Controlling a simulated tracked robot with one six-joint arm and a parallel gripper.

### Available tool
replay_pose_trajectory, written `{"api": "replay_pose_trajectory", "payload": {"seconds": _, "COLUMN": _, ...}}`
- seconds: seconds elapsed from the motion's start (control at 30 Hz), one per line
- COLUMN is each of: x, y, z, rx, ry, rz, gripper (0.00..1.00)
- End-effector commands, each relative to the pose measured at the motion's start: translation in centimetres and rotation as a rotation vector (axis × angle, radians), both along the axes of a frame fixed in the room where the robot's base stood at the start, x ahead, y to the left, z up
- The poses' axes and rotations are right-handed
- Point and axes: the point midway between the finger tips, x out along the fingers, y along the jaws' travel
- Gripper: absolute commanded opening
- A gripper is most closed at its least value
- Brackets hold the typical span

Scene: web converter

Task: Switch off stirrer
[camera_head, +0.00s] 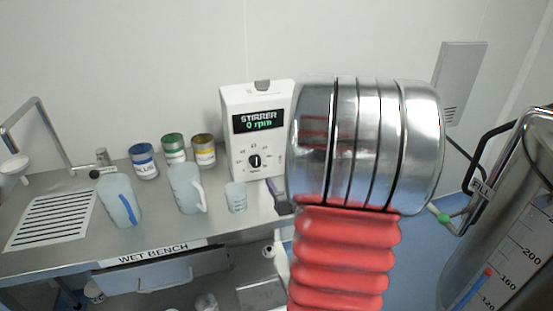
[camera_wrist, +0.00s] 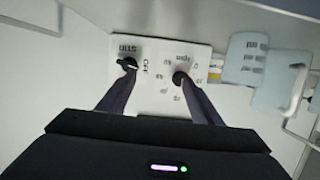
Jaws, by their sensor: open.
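The stirrer (camera_head: 238,100) is a white box at the back of the wet bench. Its display (camera_head: 256,121) reads "STIRRER 0 rpm". A black dial (camera_head: 255,161) sits below the display. The stirrer's right side is hidden behind my arm. In the wrist view its white panel (camera_wrist: 152,100) shows a black knob (camera_wrist: 127,63) marked STIR and OFF, and the rpm dial (camera_wrist: 180,78) to its right. My gripper (camera_wrist: 157,76) is open and empty, over the panel. One fingertip appears at each knob; I cannot tell whether they touch.
The wet bench (camera_head: 165,249) holds a clear beaker (camera_head: 236,197), two pale jugs (camera_head: 186,188) (camera_head: 119,201) and several paint-like cans (camera_head: 174,149) left of the stirrer. A sink tap (camera_head: 60,140) stands at far left. A steel tank (camera_head: 505,250) stands at right.

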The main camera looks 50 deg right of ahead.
Motion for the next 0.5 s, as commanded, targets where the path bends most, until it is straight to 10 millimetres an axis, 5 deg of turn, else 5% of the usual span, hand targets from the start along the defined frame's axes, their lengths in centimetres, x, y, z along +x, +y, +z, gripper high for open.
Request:
{"api": "replay_pose_trajectory", "payload": {"seconds": 0.2, "x": -4.2, "y": -2.9, "z": -1.6, "rx": 0.033, "ry": -0.171, "rz": -0.026, "gripper": 0.59}}
{"api": "replay_pose_trajectory", "payload": {"seconds": 0.5, "x": -7.8, "y": -4.1, "z": -1.7, "rx": 0.057, "ry": -0.343, "rz": -0.036, "gripper": 0.59}}
